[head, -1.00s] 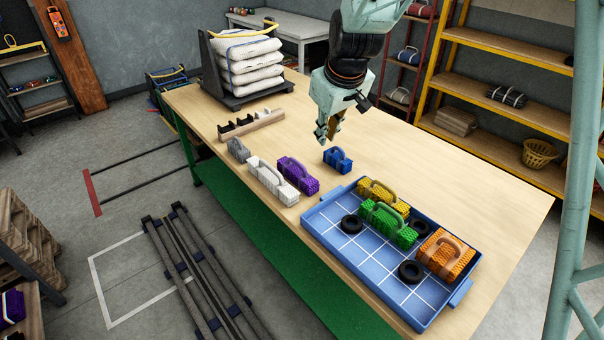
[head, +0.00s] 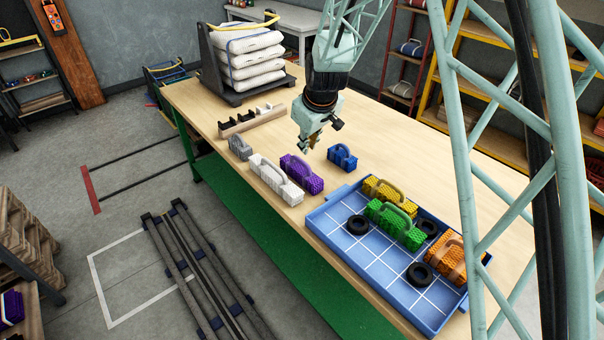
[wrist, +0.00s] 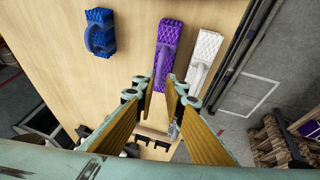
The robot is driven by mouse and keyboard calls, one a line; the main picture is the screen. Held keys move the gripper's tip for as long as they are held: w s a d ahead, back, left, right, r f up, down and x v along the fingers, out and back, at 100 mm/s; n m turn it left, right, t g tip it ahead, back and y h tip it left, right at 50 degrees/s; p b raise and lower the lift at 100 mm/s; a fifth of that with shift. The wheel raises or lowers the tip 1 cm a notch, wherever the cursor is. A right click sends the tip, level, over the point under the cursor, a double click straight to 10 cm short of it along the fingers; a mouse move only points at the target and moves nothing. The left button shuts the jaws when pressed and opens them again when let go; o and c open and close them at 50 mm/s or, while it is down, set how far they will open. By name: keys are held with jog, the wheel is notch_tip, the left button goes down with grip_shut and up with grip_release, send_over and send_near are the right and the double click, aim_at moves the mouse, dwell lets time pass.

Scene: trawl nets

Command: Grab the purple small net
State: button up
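The purple small net (head: 302,173) is a bundled block with a loop handle, lying on the wooden table between a white net (head: 275,178) and a small blue net (head: 342,156). My gripper (head: 305,149) is above the table, pointing down, close behind and above the purple net and apart from it. In the wrist view, my gripper (wrist: 163,85) has its two yellow-padded fingers spread with nothing between them. The purple net (wrist: 166,50) shows just beyond the fingertips, its near end partly hidden by them.
A blue tray (head: 345,262) holds yellow, green and orange nets and black rings. A small grey net (head: 240,147) sits left of the white one. A notched wooden rack (head: 251,120) and a stand with stacked white netting (head: 248,57) are farther back.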

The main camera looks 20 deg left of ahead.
aim_at(303, 162)
jog(key=shift+f, duration=0.1)
jog(key=shift+b+x, duration=0.35)
jog(key=shift+x, duration=3.85)
jog(key=shift+f, duration=0.1)
jog(key=shift+b+x, duration=0.35)
jog(key=shift+x, duration=2.15)
grip_shut()
